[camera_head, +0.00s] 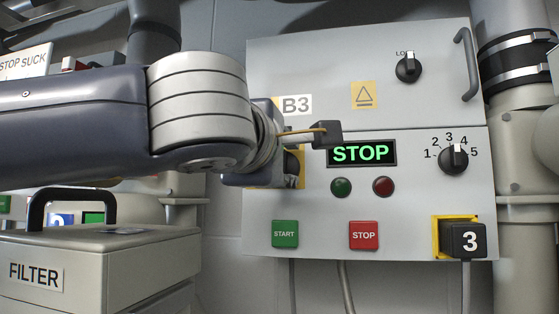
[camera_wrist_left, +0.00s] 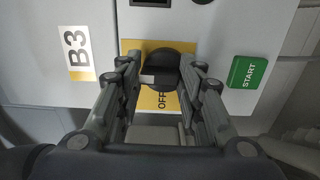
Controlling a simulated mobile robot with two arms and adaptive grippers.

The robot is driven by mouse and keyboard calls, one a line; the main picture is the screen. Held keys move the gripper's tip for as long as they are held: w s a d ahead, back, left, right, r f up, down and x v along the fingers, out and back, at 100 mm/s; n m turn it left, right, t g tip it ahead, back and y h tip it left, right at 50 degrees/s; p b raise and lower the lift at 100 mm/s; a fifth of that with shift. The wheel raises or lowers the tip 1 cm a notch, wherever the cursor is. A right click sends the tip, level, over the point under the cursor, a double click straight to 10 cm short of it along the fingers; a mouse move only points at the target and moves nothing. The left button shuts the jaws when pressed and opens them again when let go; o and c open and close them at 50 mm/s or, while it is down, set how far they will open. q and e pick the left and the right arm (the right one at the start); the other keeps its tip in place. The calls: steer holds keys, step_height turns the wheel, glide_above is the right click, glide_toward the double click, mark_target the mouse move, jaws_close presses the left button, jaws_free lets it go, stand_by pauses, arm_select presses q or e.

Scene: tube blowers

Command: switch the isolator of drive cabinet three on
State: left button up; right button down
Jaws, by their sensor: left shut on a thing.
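Drive cabinet B3 is the grey cabinet (camera_head: 400,85) in the head view, with a "B3" label. Its isolator, a black rotary switch on a yellow plate, is mostly hidden behind my left gripper (camera_head: 288,165) there; a bit of the black switch (camera_head: 293,162) shows. In the left wrist view the isolator (camera_wrist_left: 165,60) sits between the two fingers of my left gripper (camera_wrist_left: 160,74), which is shut on its handle. "OFF" is printed on the yellow plate (camera_wrist_left: 160,101). I cannot tell clearly which way the handle points. My right gripper is not in view.
The cabinet's display (camera_head: 361,153) reads STOP. Below are green and red lamps, a START button (camera_head: 285,234) and a STOP button (camera_head: 364,235). A selector knob (camera_head: 454,158) and a black plug marked 3 (camera_head: 462,239) are at right. A FILTER box (camera_head: 90,265) stands lower left.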

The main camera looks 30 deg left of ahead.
arm_select(q)
steer(key=o, duration=1.1)
steer(key=shift+c, duration=0.2)
steer(key=shift+s, duration=0.1)
steer(key=v, duration=1.1)
steer(key=shift+s, duration=0.4)
steer(key=shift+d, duration=0.15)
